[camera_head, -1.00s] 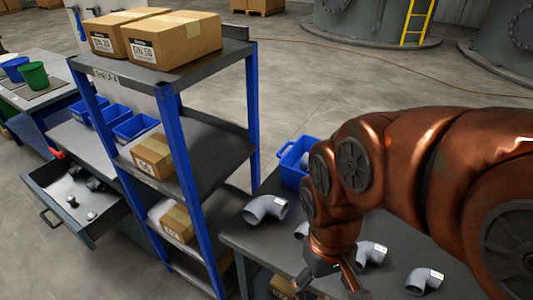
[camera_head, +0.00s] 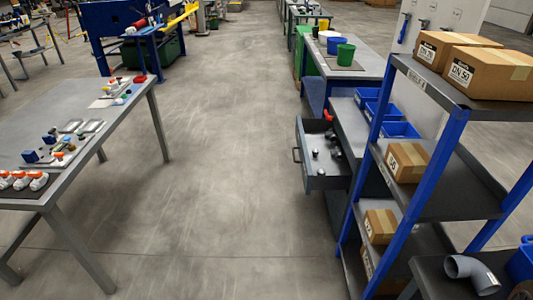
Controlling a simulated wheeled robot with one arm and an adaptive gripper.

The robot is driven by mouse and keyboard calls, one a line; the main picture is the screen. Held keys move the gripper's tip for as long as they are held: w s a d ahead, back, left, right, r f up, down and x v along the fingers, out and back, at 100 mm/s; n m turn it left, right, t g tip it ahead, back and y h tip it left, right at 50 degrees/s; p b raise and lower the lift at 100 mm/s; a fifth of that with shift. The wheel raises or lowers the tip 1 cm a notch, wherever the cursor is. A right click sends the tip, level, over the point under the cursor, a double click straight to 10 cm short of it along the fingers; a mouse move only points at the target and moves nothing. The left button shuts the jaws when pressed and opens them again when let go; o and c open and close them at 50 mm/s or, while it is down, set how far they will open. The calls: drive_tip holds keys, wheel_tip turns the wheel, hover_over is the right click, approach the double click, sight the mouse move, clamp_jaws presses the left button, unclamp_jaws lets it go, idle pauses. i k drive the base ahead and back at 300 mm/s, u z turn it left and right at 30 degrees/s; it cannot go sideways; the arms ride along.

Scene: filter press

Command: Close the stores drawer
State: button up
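The stores drawer (camera_head: 323,181) is pulled open to the left from under a grey bench, just beyond the blue-posted shelf. Its front carries a dark handle (camera_head: 296,155), and several small grey and dark fittings lie inside it. My gripper is outside the head view now. Only a small bit of copper-coloured arm shows at the bottom right corner. Whether the gripper is open or holds anything is hidden.
The blue-posted shelf (camera_head: 438,205) with cardboard boxes stands at right, in front of the drawer. A grey elbow pipe (camera_head: 470,271) lies at the bottom right. A grey table (camera_head: 110,110) with parts stands at left. The floor (camera_head: 220,190) between is clear.

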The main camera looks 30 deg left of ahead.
sight(310, 132)
drive_tip(key=u, duration=0.8)
drive_tip(key=k, duration=1.1)
drive_tip(key=u, duration=1.35)
drive_tip(key=i, duration=1.4)
drive_tip(key=z, duration=1.05)
drive_tip(key=i, duration=1.35)
drive_tip(key=u, duration=0.5)
